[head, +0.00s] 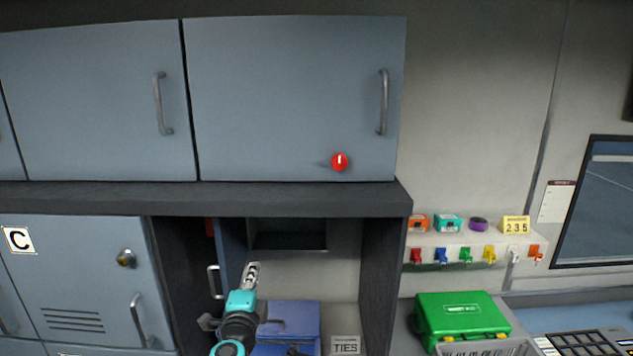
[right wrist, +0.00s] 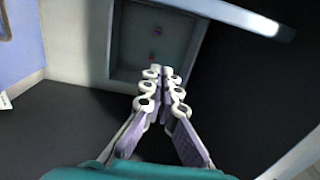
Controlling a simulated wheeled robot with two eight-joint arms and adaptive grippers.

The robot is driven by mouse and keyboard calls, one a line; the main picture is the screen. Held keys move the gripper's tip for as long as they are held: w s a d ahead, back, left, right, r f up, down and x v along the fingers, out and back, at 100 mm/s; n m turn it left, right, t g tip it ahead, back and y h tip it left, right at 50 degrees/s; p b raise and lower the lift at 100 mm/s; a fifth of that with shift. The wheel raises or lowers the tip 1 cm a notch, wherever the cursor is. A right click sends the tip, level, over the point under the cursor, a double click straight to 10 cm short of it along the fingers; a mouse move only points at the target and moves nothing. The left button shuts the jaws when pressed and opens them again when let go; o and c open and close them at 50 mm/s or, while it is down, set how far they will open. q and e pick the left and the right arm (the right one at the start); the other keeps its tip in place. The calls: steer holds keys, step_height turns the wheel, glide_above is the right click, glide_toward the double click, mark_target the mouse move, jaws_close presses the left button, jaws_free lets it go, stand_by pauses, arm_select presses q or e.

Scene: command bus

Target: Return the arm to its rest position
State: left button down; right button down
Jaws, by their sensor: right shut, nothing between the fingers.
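My right gripper (head: 252,270) is in the lower middle of the head view, pointing up in front of an open cupboard compartment. In the right wrist view my right gripper (right wrist: 161,72) has its fingertips together with nothing between them. A dark recess (right wrist: 155,45) lies beyond the fingertips; in the head view this recess (head: 288,236) is in the upper part of the compartment. My left gripper is not in view.
An open cabinet door with a handle (head: 214,282) is left of my gripper. A blue box (head: 292,315) and a TIES label (head: 345,346) are to its right. A dark shelf (head: 280,200) runs above. A green case (head: 462,316) stands at the right.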

steer(key=s+d+f+n+y+b, duration=0.2)
steer(key=s+d+n+y+b, duration=0.4)
steer(key=d+n, duration=0.35)
steer(key=s+d+f+n+g+h+b, duration=0.2)
steer(key=s+d+f, duration=0.5)
steer(key=f, duration=0.4)
steer(key=s+d+f+n+g+h+b, duration=0.2)
steer(key=s+d+f+g+b, duration=0.3)
steer(key=s+d+f, duration=0.3)
steer(key=s+d+f+n+g+h+b, duration=0.2)
steer(key=s+d+f+n+g+b, duration=0.2)
steer(key=s+d+f, duration=0.4)
step_height(320, 180, down, 6)
steer(key=shift+f, duration=0.1)
